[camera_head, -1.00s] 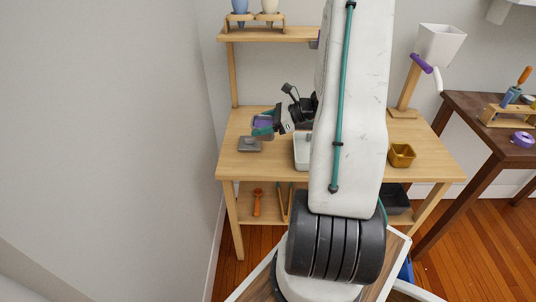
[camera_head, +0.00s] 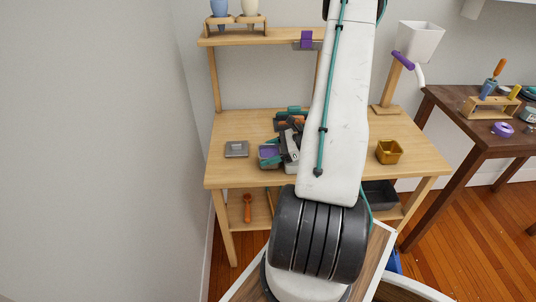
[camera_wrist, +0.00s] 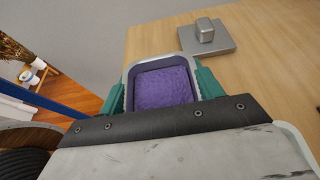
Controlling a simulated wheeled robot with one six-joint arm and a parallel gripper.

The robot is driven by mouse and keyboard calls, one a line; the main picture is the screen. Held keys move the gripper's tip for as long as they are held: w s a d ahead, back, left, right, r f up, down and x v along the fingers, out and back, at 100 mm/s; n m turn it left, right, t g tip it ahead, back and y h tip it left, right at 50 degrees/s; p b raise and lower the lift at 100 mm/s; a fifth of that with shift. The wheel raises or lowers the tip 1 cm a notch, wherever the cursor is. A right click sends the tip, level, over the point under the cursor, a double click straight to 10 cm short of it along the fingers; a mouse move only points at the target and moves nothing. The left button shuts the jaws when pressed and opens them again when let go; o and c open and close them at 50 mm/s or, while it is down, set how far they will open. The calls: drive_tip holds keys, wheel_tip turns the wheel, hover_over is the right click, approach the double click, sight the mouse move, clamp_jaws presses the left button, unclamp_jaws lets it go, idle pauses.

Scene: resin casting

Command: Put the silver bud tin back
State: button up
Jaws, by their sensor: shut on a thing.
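My gripper (camera_wrist: 160,92) is shut on a grey, silver-looking square tin with purple contents (camera_wrist: 163,87). Its green fingers press the tin's left and right sides in the wrist view. The tin is upright, with its open top showing. In the head view the held tin (camera_head: 269,151) is over the front left part of the wooden table (camera_head: 225,173). I cannot tell whether its base touches the tabletop. A grey square plate with a block on top (camera_head: 236,149) lies to its left, apart from it; it also shows in the wrist view (camera_wrist: 206,38).
A gold cup (camera_head: 389,151) stands on the table's right side. A shelf (camera_head: 280,38) with a purple-marked grey piece (camera_head: 306,40) is above the back. A white hopper (camera_head: 418,42) stands at the back right. My arm hides the table's middle.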

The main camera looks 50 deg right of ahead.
drive_tip(key=shift+f, duration=0.2)
drive_tip(key=shift+f, duration=0.15)
drive_tip(key=o, duration=1.1)
